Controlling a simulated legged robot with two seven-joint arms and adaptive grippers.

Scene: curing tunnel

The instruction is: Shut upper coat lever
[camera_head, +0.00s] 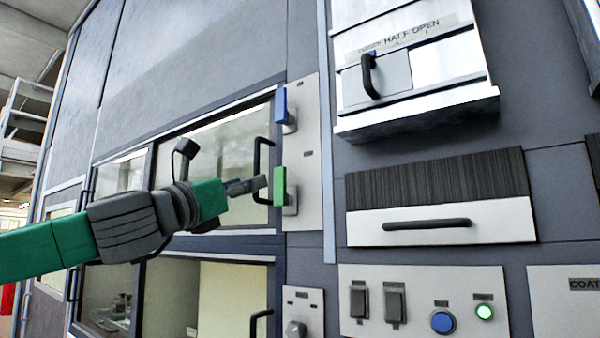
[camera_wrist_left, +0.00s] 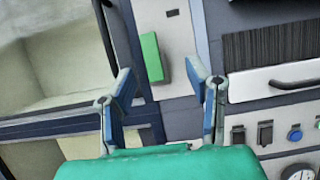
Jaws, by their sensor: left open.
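A blue lever (camera_head: 281,105) and a green lever (camera_head: 280,187) sit one above the other on a pale vertical plate (camera_head: 308,150). Both look upright; I cannot read which one is the upper coat lever. My left gripper (camera_head: 262,184) points at the green lever from its left, close to it in the head view. In the left wrist view the gripper (camera_wrist_left: 160,80) is open and empty. The green lever (camera_wrist_left: 152,57) shows beyond and between its fingers, nearer the left finger. Whether they touch is unclear. My right gripper is out of view.
A black door handle (camera_head: 262,170) on the glazed door stands just left of the levers. To the right are a hood marked HALF OPEN (camera_head: 415,75), a drawer with a dark handle (camera_head: 427,224) and a switch panel (camera_head: 420,275). A lower plate has a knob (camera_head: 296,329).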

